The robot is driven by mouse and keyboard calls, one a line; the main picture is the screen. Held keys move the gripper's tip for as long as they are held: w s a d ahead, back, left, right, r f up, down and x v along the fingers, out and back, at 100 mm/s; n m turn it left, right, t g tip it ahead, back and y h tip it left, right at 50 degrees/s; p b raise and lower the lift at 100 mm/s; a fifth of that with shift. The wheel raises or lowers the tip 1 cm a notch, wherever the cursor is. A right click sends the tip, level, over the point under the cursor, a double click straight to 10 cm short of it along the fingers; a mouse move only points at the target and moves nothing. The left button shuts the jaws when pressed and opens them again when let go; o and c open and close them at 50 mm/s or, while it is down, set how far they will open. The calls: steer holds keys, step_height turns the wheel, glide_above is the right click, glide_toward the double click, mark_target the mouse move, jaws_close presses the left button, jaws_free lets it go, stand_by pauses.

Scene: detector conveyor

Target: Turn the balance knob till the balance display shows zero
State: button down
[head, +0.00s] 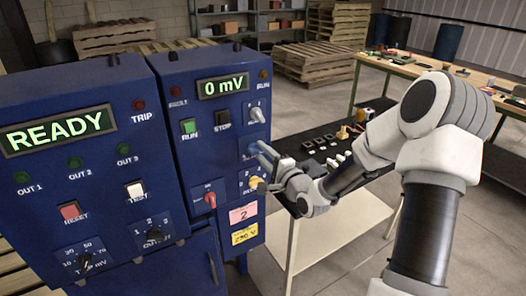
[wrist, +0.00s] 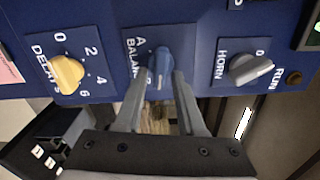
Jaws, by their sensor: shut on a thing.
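The balance display (head: 222,86) on the blue panel reads 0 mV in the head view. The blue balance knob (wrist: 160,64) is on the panel below it, beside a label that reads in part "BALAN". My gripper (wrist: 160,78) has one finger on each side of this knob and is shut on it. In the head view my gripper (head: 262,155) reaches the panel from the right and hides most of the knob.
The grey horn knob (wrist: 250,68) and yellow delay knob (wrist: 68,74) flank the balance knob. A second cabinet showing READY (head: 58,130) stands left. A table (head: 345,225) with a dark top is right of the panel, under my arm.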

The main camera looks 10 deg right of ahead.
stand_by(0.4)
steer(key=c, duration=0.8)
jaws_free()
steer(key=p+v, duration=0.1)
steer(key=v, duration=0.4)
steer(key=p+v, duration=0.1)
steer(key=v, duration=0.4)
steer(key=p+v, duration=0.1)
steer(key=v, duration=0.4)
steer(key=shift+w+d+r, duration=0.1)
steer(key=shift+d+r, duration=0.15)
steer(key=shift+r, duration=0.15)
steer(key=s+p, duration=0.1)
steer(key=p, duration=0.2)
steer(key=s+p, duration=0.1)
steer(key=p, duration=0.3)
steer(key=shift+s+d+f, duration=0.1)
steer(key=shift+s+f, duration=0.05)
steer(key=shift+f, duration=0.15)
